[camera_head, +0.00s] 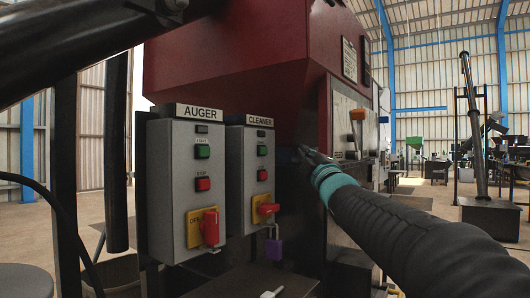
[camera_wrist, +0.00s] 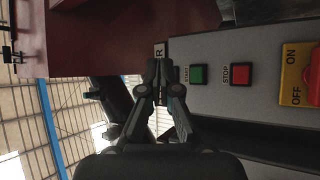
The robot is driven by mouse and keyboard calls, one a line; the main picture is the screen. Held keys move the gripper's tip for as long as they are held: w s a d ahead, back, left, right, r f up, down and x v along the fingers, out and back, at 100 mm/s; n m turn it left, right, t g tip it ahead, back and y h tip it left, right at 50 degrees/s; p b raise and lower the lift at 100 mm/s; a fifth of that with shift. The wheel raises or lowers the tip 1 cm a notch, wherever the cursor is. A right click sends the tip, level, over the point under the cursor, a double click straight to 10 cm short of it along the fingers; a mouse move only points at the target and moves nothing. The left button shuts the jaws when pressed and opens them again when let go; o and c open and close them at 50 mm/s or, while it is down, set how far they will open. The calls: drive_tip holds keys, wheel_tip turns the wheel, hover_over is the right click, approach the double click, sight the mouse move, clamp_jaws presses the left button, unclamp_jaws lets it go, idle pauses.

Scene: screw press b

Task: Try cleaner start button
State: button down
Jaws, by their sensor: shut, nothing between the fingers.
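The grey CLEANER box (camera_head: 235,178) stands right of the AUGER box. Its green start button (camera_head: 262,150) sits above its red stop button (camera_head: 262,175). My gripper (camera_head: 306,152) is shut and empty, to the right of the CLEANER box in the head view. In the wrist view, which is turned sideways, my gripper's closed fingertips (camera_wrist: 160,66) show beside the green button (camera_wrist: 198,74), marked START, with the red STOP button (camera_wrist: 240,74) beyond. The fingers hide part of the box's name plate, leaving only an R. I see no clear contact with the button.
The AUGER box (camera_head: 165,190) has its own buttons and red switch. The dark red press hopper (camera_head: 235,55) rises behind. Open floor lies far right.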

drive_tip(key=shift+a, duration=0.1)
drive_tip(key=w+a, duration=0.5)
drive_tip(key=a, duration=0.2)
drive_tip(key=shift+b, duration=0.45)
drive_tip(key=shift+w+a+b, duration=0.45)
drive_tip(key=shift+w+a, duration=0.1)
drive_tip(key=shift+a, duration=0.1)
idle(2.1)
drive_tip(key=shift+s+d, duration=0.1)
drive_tip(key=shift+d, duration=0.05)
drive_tip(key=shift+s+d, duration=0.4)
drive_tip(key=shift+d, duration=0.1)
drive_tip(key=shift+d, duration=0.1)
idle(0.3)
drive_tip(key=s+d, duration=0.1)
drive_tip(key=d, duration=0.1)
drive_tip(key=s+d, duration=0.2)
idle(0.5)
